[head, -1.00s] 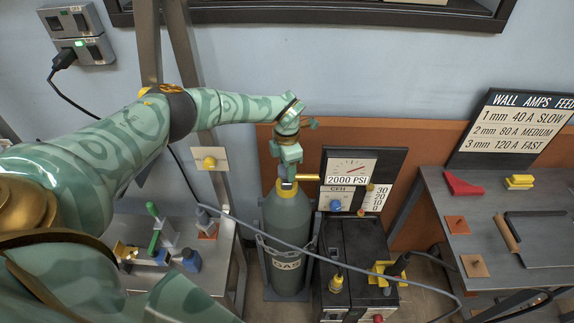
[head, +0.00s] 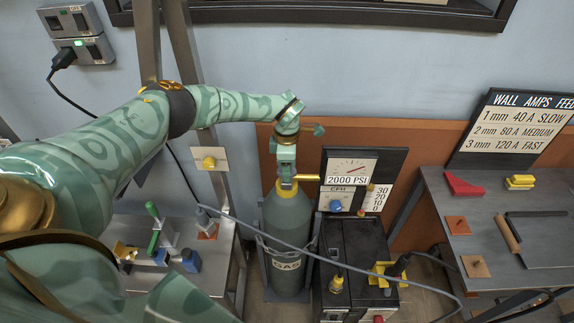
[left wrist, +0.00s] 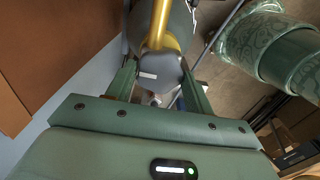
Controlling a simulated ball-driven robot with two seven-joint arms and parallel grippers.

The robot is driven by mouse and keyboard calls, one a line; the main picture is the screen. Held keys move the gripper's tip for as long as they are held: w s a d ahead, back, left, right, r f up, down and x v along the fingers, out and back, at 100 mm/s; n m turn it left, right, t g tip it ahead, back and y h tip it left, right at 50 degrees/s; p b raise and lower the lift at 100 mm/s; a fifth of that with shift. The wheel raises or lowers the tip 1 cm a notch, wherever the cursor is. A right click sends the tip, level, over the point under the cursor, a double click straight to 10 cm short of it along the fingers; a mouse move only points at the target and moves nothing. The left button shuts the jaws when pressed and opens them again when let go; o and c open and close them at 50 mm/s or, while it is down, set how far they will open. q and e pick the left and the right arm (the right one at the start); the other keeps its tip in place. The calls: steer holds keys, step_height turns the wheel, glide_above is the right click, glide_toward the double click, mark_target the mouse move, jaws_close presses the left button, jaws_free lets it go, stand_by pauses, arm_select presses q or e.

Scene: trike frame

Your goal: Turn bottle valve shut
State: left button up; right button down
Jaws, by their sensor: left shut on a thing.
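The gas bottle (head: 290,240) stands upright, dark grey-green with a yellow shoulder and a chain around it. Its valve sits at the top, with a yellow bar (head: 306,178) pointing right toward the gauge. My left gripper (head: 286,180) reaches down onto the valve from above and is shut on it. In the left wrist view the two fingers (left wrist: 160,85) stand either side of a grey valve part (left wrist: 158,70), with the yellow bar (left wrist: 165,25) beyond it. The fingers hide much of the valve in the head view. My right gripper is not in view.
A gauge board (head: 352,167) reading 2000 PSI stands right of the bottle, above a black machine (head: 353,255). A grey cable crosses in front of the bottle. A workbench (head: 520,225) is at right; a cluttered small table is at left.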

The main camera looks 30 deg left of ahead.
arm_select(q)
steer(key=shift+r, duration=0.1)
steer(key=o, duration=1)
steer(key=shift+c, duration=0.2)
step_height(320, 180, up, 16)
steer(key=p, duration=0.2)
steer(key=shift+p, duration=0.3)
